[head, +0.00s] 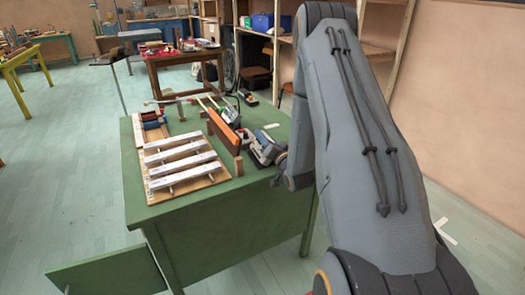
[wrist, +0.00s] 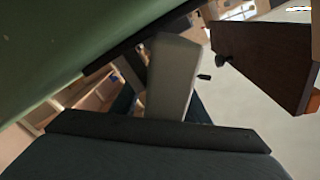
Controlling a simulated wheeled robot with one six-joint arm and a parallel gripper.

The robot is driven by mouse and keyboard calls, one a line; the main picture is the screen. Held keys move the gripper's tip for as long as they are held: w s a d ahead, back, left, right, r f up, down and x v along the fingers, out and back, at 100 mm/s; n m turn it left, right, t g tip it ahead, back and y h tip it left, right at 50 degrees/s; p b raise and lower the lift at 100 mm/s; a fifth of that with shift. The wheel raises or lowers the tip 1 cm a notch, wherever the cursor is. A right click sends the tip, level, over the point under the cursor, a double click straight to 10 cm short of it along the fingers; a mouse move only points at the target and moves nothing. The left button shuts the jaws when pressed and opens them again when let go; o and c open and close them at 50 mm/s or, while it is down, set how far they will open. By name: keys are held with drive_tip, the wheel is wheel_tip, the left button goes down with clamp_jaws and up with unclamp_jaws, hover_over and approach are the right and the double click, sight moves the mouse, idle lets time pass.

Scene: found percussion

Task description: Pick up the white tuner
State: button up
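My gripper (head: 263,148) is at the right edge of the green table, just right of an upright brown board. Its fingers are too small to make out in the head view. In the wrist view a pale grey, smooth block (wrist: 172,78) stands in front of the dark palm. I cannot tell whether it is the white tuner or a part of my gripper, nor whether anything is held. A small flat white piece (head: 271,126) lies on the table just beyond my gripper; I cannot tell what it is.
The green table (head: 225,218) holds a wooden frame with white bars (head: 183,160), the brown board (head: 223,131) and several small tools behind. A dark brown wooden piece (wrist: 262,50) is close at the upper right in the wrist view. Shelves stand behind.

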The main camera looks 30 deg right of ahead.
clamp_jaws()
drive_tip(key=shift+r, duration=0.1)
